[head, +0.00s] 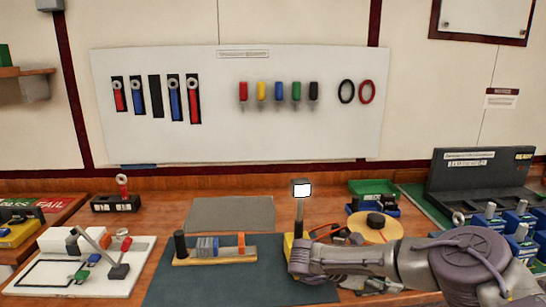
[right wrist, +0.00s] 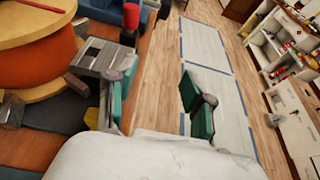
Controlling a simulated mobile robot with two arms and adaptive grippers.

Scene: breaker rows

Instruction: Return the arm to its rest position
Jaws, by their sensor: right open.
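My right arm (head: 380,262) comes in from the right over the bench and reaches left to beside the dark mat. Its fingers cannot be made out in the head view. In the right wrist view, my right gripper (right wrist: 160,104) shows two teal-padded fingers spread wide apart, with nothing between them. Floor shows beyond the gap. My left gripper is not in view. The rail with grey and orange breakers (head: 215,247) sits on the dark mat (head: 180,287), left of my right arm and apart from it.
A post with a small white screen (head: 301,189) stands just behind my right arm's end. A yellow disc (head: 375,227) and green tray (head: 373,188) lie behind the forearm. Blue parts (head: 490,215) stand at right. A white fixture board (head: 80,265) is at left. A grey mat (head: 230,213) is bare.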

